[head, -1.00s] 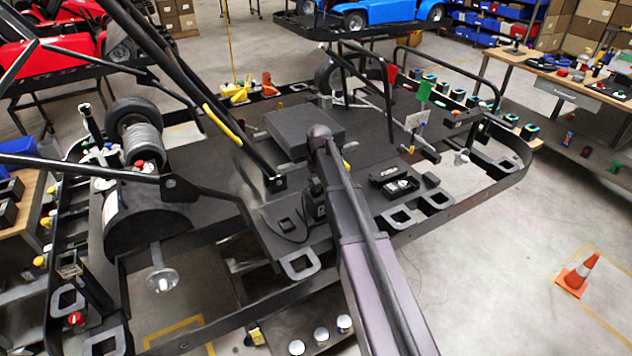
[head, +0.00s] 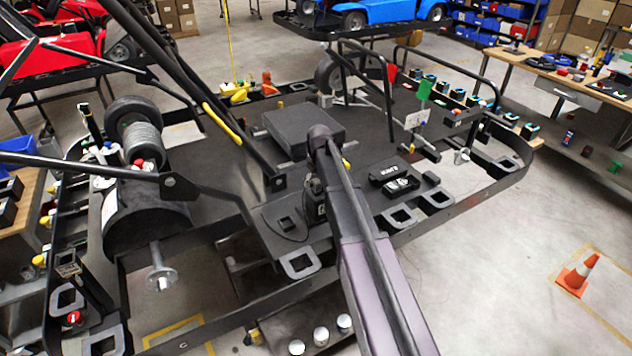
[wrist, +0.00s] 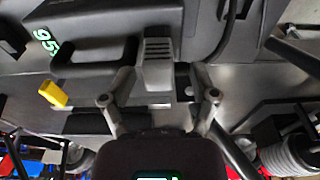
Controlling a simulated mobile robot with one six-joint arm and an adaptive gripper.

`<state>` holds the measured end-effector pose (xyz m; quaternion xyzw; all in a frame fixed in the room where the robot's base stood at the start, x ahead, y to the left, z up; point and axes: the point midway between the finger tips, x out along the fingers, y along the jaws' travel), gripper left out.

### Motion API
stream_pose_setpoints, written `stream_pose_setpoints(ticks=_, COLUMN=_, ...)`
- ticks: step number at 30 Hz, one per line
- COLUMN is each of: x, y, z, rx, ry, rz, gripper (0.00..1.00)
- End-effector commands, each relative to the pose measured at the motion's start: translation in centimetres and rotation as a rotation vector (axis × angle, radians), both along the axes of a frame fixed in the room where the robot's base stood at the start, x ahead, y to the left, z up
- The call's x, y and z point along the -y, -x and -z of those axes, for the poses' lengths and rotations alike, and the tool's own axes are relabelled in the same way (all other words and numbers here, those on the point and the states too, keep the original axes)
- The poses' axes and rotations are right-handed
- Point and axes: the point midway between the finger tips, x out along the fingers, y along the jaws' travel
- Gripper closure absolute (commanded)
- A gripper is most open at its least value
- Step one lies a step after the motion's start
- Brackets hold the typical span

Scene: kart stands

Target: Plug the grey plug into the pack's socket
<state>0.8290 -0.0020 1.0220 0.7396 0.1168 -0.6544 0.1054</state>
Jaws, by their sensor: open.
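In the wrist view, the grey plug (wrist: 157,52) is a ribbed block just beyond and between the fingertips of my gripper (wrist: 162,78). My gripper is open, with one finger towards each side of the plug and a gap to each. I cannot tell whether the plug is seated in anything. A dark body with green digits (wrist: 45,42) and a handle-like recess lies to the left; it may be the pack. In the head view my arm hides the plug and most of my gripper. I cannot make out the socket.
A yellow tab (wrist: 55,94) is left of my fingers, and a black cable (wrist: 228,38) curves at the right. In the head view, a flat black box (head: 305,125) lies beyond my arm on the kart floor. Dark frame bars (head: 190,85) cross to the left.

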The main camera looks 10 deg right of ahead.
Motion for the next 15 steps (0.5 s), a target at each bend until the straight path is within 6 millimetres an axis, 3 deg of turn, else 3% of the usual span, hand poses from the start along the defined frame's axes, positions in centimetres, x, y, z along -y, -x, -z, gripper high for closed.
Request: stream_pose_setpoints(ticks=15, x=0.0, y=0.0, z=-2.7, rx=0.0, ry=0.0, rz=0.0, gripper=0.24)
